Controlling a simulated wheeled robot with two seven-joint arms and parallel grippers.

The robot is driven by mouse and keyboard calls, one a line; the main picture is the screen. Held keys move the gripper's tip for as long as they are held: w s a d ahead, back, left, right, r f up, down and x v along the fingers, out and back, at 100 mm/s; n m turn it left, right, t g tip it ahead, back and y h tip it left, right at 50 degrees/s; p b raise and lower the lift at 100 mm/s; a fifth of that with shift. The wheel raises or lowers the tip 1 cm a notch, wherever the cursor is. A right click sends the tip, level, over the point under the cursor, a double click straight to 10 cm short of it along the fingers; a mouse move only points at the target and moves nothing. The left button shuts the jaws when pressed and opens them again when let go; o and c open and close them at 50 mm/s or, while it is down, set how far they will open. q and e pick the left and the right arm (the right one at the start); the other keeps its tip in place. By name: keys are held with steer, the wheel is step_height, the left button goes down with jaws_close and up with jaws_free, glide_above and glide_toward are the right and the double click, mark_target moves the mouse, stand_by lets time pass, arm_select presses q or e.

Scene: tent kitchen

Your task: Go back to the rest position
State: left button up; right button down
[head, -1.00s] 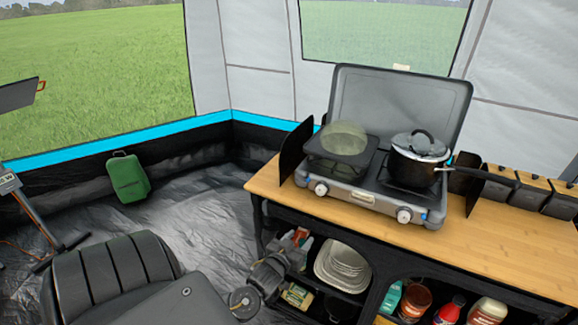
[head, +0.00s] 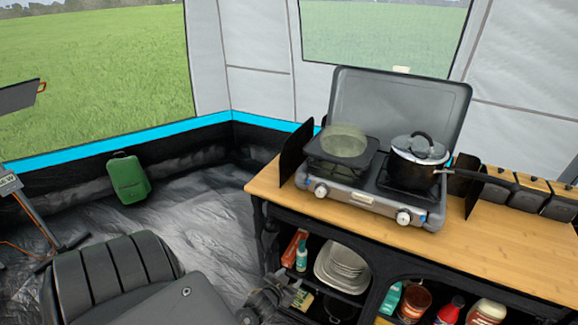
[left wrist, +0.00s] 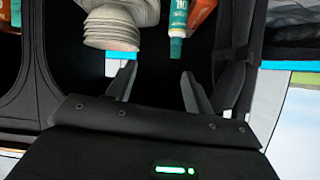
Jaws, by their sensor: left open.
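My left gripper (head: 284,288) is low in the head view, in front of the open shelf of the kitchen cabinet. In the left wrist view its two fingers (left wrist: 157,88) stand apart with nothing between them. A teal bottle (left wrist: 179,18) and a stack of pale dishes (left wrist: 112,24) show beyond the fingertips, apart from them. My right gripper is in neither view.
The wooden countertop (head: 500,240) carries a two-burner stove (head: 365,200) with a lidded pot (head: 416,168). Below are shelved plates (head: 342,267), bottles and jars. A green bag (head: 128,178) stands by the tent wall.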

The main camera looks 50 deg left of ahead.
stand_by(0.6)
arm_select(q)
steer(key=s+d+f+m+g+h, duration=0.1)
steer(key=s+d+f+m+g, duration=0.15)
steer(key=s+f, duration=0.7)
steer(key=s+d+f+m+g+h, duration=0.1)
steer(key=s+d+f+m+g, duration=0.15)
steer(key=s+f, duration=0.7)
steer(key=s+d+f+g+h, duration=0.1)
steer(key=s+d+f, duration=0.3)
steer(key=s, duration=0.5)
steer(key=s+d+f+g+h, duration=0.1)
steer(key=s+d+f+g, duration=0.3)
steer(key=s, duration=0.4)
steer(key=shift+s+d+f+g, duration=0.35)
steer(key=shift+d+f, duration=0.4)
steer(key=shift+d, duration=0.2)
